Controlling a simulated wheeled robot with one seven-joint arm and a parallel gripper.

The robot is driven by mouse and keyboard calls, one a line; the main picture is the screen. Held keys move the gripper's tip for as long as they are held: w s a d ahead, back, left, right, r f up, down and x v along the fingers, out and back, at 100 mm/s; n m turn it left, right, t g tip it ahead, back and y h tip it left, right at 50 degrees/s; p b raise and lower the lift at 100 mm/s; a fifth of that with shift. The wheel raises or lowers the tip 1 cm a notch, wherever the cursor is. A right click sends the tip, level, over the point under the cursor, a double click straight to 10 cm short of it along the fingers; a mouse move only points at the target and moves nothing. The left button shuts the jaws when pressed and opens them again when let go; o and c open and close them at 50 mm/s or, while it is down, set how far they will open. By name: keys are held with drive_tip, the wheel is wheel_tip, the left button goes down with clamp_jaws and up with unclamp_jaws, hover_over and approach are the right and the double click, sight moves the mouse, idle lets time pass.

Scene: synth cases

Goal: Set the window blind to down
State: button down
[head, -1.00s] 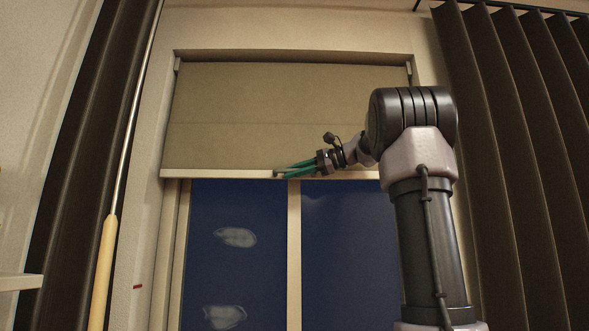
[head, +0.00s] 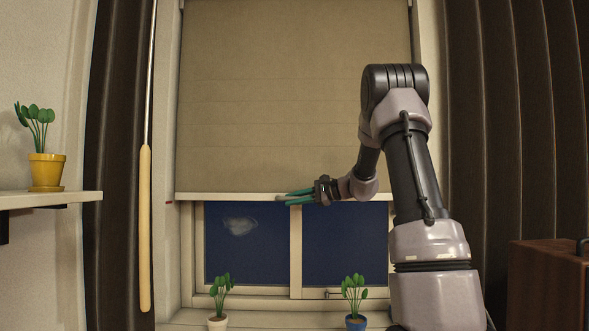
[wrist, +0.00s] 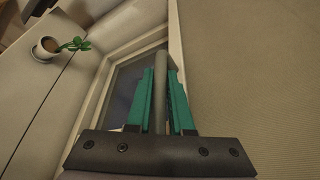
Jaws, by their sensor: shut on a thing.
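The window blind (head: 295,110) is a beige roller blind with a pale bottom bar (head: 230,196). It covers the upper part of the window (head: 345,240), and dark glass shows below the bar. My gripper (head: 282,197) has teal fingers and is at the middle of the bottom bar. In the wrist view the teal fingers (wrist: 160,95) stand on either side of a grey rod-like piece (wrist: 160,75), with the blind's fabric (wrist: 250,80) to the right. The gripper is shut on the blind's bottom bar; the exact contact is partly hidden by the fingers.
Two small potted plants, one in a white pot (head: 217,322) and one in a blue pot (head: 355,321), stand on the sill below the blind. A shelf (head: 50,199) with a yellow pot (head: 46,172) is at left. Dark curtains (head: 515,130) hang on both sides; a brown case (head: 548,285) is at lower right.

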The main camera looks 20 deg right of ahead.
wheel_tip(320, 180, down, 33)
drive_tip(key=shift+r, duration=0.15)
drive_tip(key=c, duration=0.8)
unclamp_jaws()
drive_tip(key=v, duration=1)
drive_tip(key=shift+s+d, duration=0.25)
drive_tip(key=shift+d, duration=0.05)
drive_tip(key=shift+r, duration=0.1)
